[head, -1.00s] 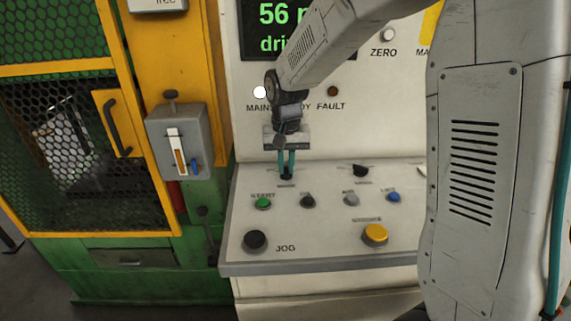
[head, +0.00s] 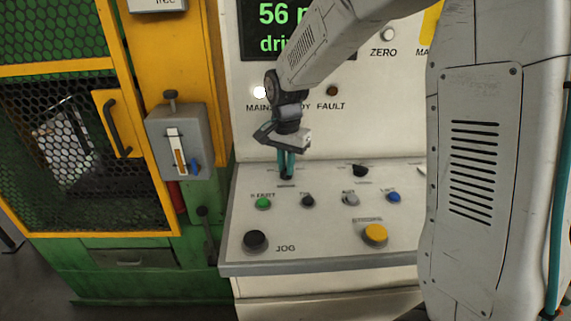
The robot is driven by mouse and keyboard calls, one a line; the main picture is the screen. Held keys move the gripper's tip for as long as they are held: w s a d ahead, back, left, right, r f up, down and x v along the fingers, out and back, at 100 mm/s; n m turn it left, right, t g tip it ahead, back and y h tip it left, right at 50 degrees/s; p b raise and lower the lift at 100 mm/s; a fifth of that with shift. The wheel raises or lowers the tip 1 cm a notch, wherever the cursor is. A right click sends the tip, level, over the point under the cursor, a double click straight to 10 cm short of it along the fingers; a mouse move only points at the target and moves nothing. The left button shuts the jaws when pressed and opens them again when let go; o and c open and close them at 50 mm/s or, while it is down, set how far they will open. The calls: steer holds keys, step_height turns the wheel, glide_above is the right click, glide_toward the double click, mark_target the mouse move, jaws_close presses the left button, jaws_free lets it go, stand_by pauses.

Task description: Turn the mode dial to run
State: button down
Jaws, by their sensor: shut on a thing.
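The mode dial (head: 286,177) is a small dark knob at the back left of the sloped control desk, above the green start button. My gripper (head: 287,168) points down over it, with its two teal fingers closed on the knob. The fingers hide most of the dial, so its pointer cannot be seen. The label under the dial is too small to read.
The control desk (head: 320,240) carries a green button (head: 263,202), a black jog button (head: 255,240), a yellow button (head: 375,234), a blue button (head: 393,197) and another dark dial (head: 360,171). A screen (head: 268,30) stands behind. A yellow-framed mesh door is at left.

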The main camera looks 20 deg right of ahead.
steer(key=shift+m, duration=1.3)
steer(key=c, duration=1.5)
jaws_free()
steer(key=shift+o, duration=0.2)
step_height(320, 180, up, 8)
steer(key=shift+w+f, duration=0.1)
